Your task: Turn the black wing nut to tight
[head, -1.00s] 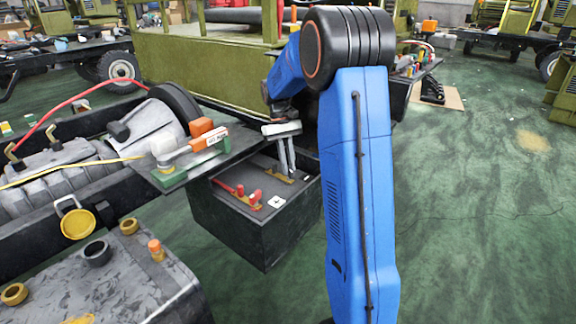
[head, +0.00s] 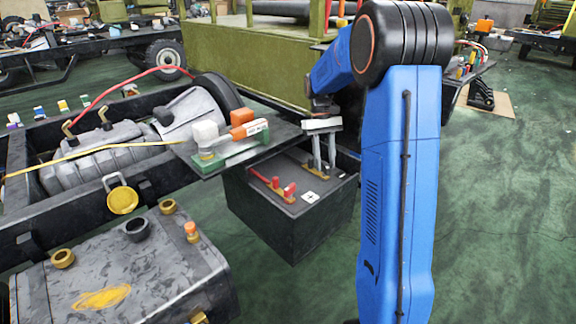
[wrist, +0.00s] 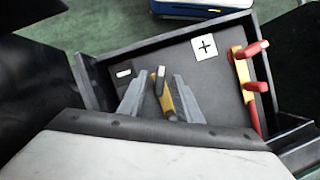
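The black wing nut (wrist: 160,82) stands on a brass clamp (wrist: 171,99) beside the minus label (wrist: 124,73) in the wrist view. My gripper (wrist: 158,84) is above this clamp with its two grey fingers apart, one on each side of the wing nut. Gaps show between the fingers and the nut. In the head view my gripper (head: 324,166) points down into the battery box (head: 292,222), over the brass clamp at its far side. The wing nut is too small to make out there.
A red wing nut (wrist: 250,70) stands on another brass clamp by the plus label (wrist: 205,46). The box's raised rim (wrist: 82,82) surrounds the battery top. In the head view a dark shelf (head: 280,131) with a green-and-white device (head: 232,147) sits close left of my gripper.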

